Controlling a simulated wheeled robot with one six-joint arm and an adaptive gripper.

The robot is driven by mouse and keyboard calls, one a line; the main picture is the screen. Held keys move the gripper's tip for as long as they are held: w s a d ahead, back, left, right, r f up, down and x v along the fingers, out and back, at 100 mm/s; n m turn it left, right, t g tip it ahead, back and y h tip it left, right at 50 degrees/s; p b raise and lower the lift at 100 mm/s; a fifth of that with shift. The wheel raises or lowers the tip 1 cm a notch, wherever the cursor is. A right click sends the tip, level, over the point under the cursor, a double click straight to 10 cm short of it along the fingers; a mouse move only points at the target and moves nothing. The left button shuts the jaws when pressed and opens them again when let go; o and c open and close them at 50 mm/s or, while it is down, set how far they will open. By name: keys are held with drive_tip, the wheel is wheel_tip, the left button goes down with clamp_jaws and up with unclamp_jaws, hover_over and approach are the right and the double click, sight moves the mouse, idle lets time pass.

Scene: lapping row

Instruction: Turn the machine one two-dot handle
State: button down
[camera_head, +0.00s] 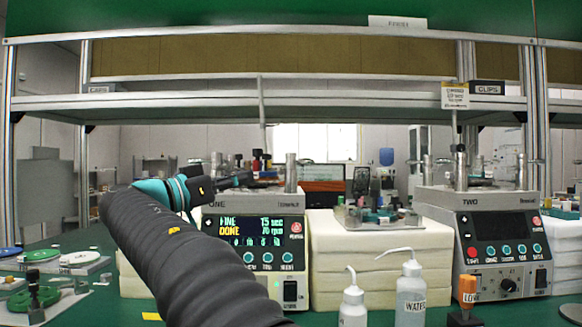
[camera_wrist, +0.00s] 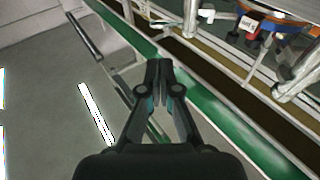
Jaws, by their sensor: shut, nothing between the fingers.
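Machine one (camera_head: 296,225) stands left of centre on the bench, marked ONE, with a lit display (camera_head: 249,231) reading FINE 15 sec and DONE 70 rpm. My arm crosses in front of it and hides its left part. A metal post (camera_head: 291,173) stands on its top. I cannot make out a two-dot handle; the dots are too small or hidden. My gripper (camera_wrist: 158,66) is shut and empty in the wrist view, its fingertips together. In the head view my wrist is at the upper left of machine one, and the fingertips are hard to tell apart from the dark parts behind.
Machine two (camera_head: 497,225) stands at the right with a dark display. White blocks (camera_head: 350,262) lie between the machines. A water bottle (camera_head: 410,293) and a smaller bottle (camera_head: 352,308) stand in front. A shelf (camera_head: 350,104) spans above. Discs on plates (camera_head: 80,262) lie at the left.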

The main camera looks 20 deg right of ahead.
sight(304, 164)
drive_tip(key=p+x, duration=0.2)
drive_tip(key=x, duration=1.2)
drive_tip(key=shift+d+f+b, duration=0.2)
drive_tip(key=shift+b, duration=0.2)
